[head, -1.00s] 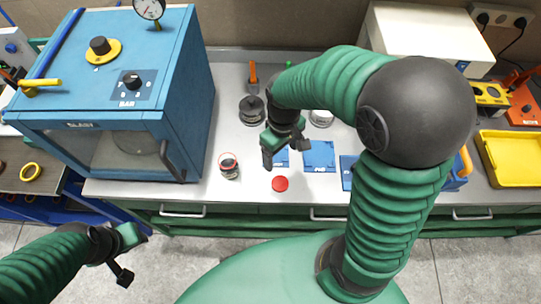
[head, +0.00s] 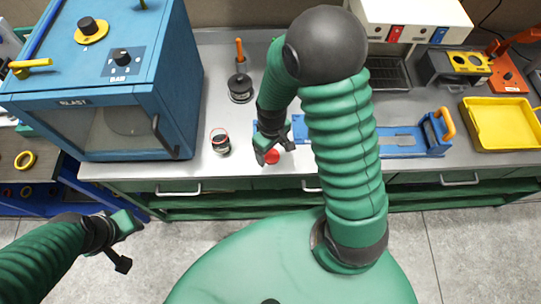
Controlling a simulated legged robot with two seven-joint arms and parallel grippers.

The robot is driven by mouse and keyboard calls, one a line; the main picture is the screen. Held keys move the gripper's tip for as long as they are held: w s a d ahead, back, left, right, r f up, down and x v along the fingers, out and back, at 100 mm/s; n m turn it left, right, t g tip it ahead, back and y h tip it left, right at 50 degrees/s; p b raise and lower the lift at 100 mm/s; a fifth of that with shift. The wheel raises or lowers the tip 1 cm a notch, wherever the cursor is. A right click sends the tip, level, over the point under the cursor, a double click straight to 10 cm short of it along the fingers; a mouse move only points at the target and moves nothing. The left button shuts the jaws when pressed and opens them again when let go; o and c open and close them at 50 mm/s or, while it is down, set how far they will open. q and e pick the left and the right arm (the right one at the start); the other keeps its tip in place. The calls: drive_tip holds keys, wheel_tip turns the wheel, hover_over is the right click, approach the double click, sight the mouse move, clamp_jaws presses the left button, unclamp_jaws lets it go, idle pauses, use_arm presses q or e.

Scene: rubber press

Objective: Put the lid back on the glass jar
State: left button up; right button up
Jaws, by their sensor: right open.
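The glass jar (head: 220,143) stands upright near the bench's front, right of the blue cabinet. It has a red rim and dark contents, and its top looks uncovered. The red round lid (head: 271,157) lies on the bench to the right of the jar. My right gripper (head: 275,151) is open, with its fingers spread at the lid and partly covering it. I cannot tell whether they touch it. My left gripper (head: 129,246) is open and empty, low at the left, away from the bench.
The blue blast cabinet (head: 110,90) stands left of the jar. A dark pot (head: 240,88) with an orange-handled tool is behind the jar. A blue fixture (head: 400,142) and a yellow tray (head: 500,125) are to the right. The bench around the jar is clear.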

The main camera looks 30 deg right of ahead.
sight(271, 155)
drive_tip(key=shift+w, duration=0.2)
drive_tip(key=shift+w+d+f, duration=0.1)
drive_tip(key=shift+d+f, duration=0.05)
drive_tip(key=shift+f, duration=0.05)
drive_tip(key=f, duration=0.3)
drive_tip(key=d+f+p, duration=0.1)
drive_tip(key=shift+w+d+f, duration=0.1)
drive_tip(key=shift+w+f, duration=0.4)
drive_tip(key=shift+f, duration=0.05)
drive_tip(key=shift+a, duration=0.5)
drive_tip(key=shift+c, duration=0.6)
drive_tip(key=shift+d, duration=0.3)
drive_tip(key=c, duration=1.3)
use_arm(q)
drive_tip(key=shift+w+d+r, duration=0.2)
drive_tip(key=shift+d+r, duration=0.05)
drive_tip(key=shift+r, duration=0.25)
use_arm(e)
drive_tip(key=shift+a, duration=0.1)
